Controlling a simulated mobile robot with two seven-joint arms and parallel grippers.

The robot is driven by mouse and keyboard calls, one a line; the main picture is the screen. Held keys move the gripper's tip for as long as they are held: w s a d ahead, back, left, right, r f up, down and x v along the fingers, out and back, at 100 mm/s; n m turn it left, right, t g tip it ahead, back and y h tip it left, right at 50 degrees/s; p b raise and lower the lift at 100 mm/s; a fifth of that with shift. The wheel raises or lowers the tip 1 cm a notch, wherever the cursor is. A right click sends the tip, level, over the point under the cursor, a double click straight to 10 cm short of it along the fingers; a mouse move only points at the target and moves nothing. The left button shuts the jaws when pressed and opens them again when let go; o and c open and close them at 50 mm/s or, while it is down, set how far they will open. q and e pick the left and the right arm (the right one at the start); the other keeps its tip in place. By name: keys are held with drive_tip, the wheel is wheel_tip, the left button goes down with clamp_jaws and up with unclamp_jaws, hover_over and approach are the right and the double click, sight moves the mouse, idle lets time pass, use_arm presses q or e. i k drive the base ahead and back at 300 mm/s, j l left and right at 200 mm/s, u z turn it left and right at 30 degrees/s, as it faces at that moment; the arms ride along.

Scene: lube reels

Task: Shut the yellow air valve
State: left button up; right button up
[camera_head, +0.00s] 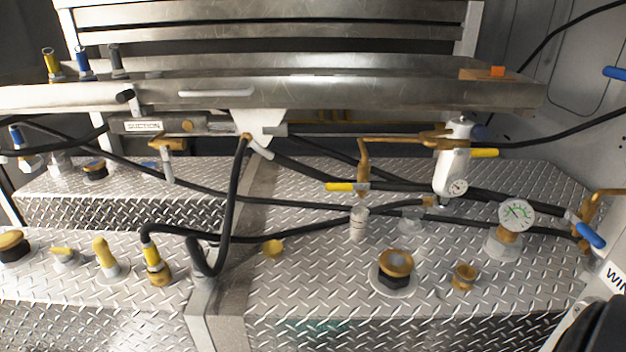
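Two valves with yellow handles show on the piping in the head view, and I cannot tell which one is the air valve. One yellow handle (347,187) lies level at the foot of a brass pipe, left of centre-right. The other yellow handle (484,153) sticks out level to the right of the white filter cylinder (453,168). Neither handle is touched by anything of mine. Whether either valve is open or closed is not clear from the picture. Neither of my grippers is in view.
Black hoses (310,205) cross the diamond-plate deck (330,285). A metal shelf (330,95) overhangs the piping. A dark rounded object (598,330) fills the bottom right corner.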

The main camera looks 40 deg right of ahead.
sight(490, 153)
drive_tip(key=z, duration=1)
drive_tip(key=k, duration=0.35)
drive_tip(key=i+j, duration=0.65)
drive_tip(key=i, duration=0.15)
drive_tip(key=i+j+z, duration=0.1)
drive_tip(key=z, duration=1.3)
drive_tip(key=i+j, duration=0.05)
